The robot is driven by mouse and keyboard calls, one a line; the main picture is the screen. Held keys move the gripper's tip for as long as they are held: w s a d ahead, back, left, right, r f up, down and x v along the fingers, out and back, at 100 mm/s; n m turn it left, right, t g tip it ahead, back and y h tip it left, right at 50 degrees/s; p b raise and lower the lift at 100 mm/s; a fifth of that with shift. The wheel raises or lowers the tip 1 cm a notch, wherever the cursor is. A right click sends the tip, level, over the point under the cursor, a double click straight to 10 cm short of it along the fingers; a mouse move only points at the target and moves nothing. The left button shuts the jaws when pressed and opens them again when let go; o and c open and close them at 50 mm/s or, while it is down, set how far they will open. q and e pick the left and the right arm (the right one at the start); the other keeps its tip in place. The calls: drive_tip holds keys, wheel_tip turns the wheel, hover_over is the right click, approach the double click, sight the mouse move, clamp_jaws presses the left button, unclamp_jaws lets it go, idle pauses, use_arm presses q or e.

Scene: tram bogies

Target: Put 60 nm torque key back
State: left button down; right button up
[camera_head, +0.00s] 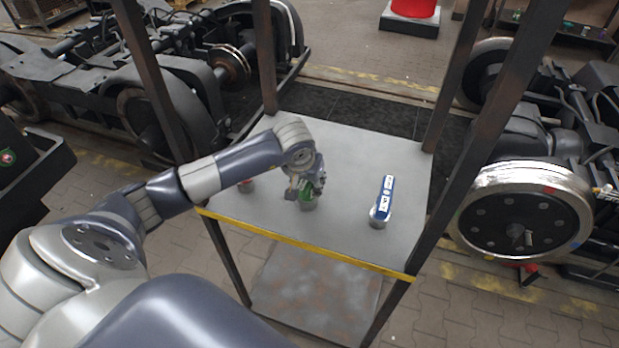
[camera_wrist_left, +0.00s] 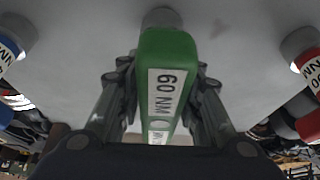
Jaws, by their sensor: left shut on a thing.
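The green torque key with a white "60 NM" label shows in the left wrist view (camera_wrist_left: 168,60), between the two fingers of my left gripper (camera_wrist_left: 160,110). The gripper is shut on it. In the head view my left gripper (camera_head: 305,187) is over the middle of the grey shelf (camera_head: 335,150), and the green key (camera_head: 307,194) is partly hidden by it. A grey round holder (camera_wrist_left: 160,17) is right at the key's far end; I cannot tell whether the key is seated in it. My right gripper is not in view.
A blue key (camera_head: 386,192) stands in a round grey holder (camera_head: 379,217) on the right of the shelf. A red key (camera_head: 246,186) is at the left, partly behind my arm. Dark upright posts (camera_head: 437,90) and a yellow front edge (camera_head: 300,243) frame the shelf.

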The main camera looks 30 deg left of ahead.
sight(302, 184)
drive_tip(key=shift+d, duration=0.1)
use_arm(q)
drive_tip(key=shift+f+b, duration=0.1)
drive_tip(key=shift+b, duration=0.2)
drive_tip(key=c, duration=1.1)
unclamp_jaws()
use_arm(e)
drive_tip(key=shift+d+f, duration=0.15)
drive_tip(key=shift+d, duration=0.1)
use_arm(q)
drive_tip(key=shift+r, duration=0.3)
drive_tip(key=b+v, duration=0.2)
drive_tip(key=v, duration=0.8)
drive_tip(key=shift+s+d+r, duration=0.1)
drive_tip(key=shift+s+r, duration=0.4)
drive_tip(key=shift+r, duration=0.25)
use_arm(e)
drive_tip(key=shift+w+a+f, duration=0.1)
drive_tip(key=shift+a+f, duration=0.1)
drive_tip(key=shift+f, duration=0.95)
